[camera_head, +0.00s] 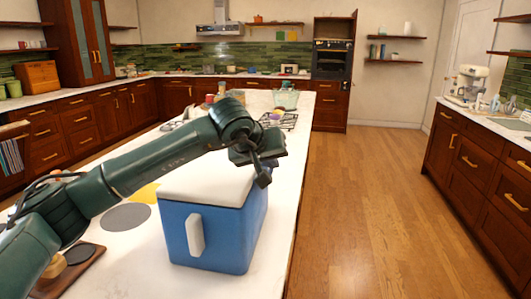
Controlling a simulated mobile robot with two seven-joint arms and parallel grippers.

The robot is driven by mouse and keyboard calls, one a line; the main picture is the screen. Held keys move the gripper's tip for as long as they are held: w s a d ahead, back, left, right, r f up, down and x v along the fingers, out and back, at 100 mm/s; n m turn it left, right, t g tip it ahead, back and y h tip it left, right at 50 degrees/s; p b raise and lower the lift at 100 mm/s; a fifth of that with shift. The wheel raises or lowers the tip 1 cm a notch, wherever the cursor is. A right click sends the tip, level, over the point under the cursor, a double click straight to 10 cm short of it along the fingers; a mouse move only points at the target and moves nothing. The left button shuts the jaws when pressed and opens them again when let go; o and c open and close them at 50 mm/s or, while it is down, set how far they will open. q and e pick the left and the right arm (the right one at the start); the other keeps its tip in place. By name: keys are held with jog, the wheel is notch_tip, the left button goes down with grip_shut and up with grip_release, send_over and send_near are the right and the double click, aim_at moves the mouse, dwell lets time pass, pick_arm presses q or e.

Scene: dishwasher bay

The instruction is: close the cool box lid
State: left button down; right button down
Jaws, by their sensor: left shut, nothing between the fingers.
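A blue cool box (225,243) with a white handle on its near side stands on the white island counter. Its white lid (200,186) lies flat over the top of the box, and I see no gap along the near edge. My left arm crosses above the lid and hides its far part. My left gripper (262,178) is shut and empty, pointing down at the right edge of the lid. I cannot tell whether it touches the lid. My right gripper is not in view.
A grey round mat (126,217) and a yellow item (147,193) lie left of the box. A wooden board (76,272) is at the near left. A dish rack (280,121) and other items stand farther back. The floor right of the island is clear.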

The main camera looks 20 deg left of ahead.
pick_arm(q)
jog(key=shift+d+f, duration=0.15)
jog(key=shift+f, duration=0.45)
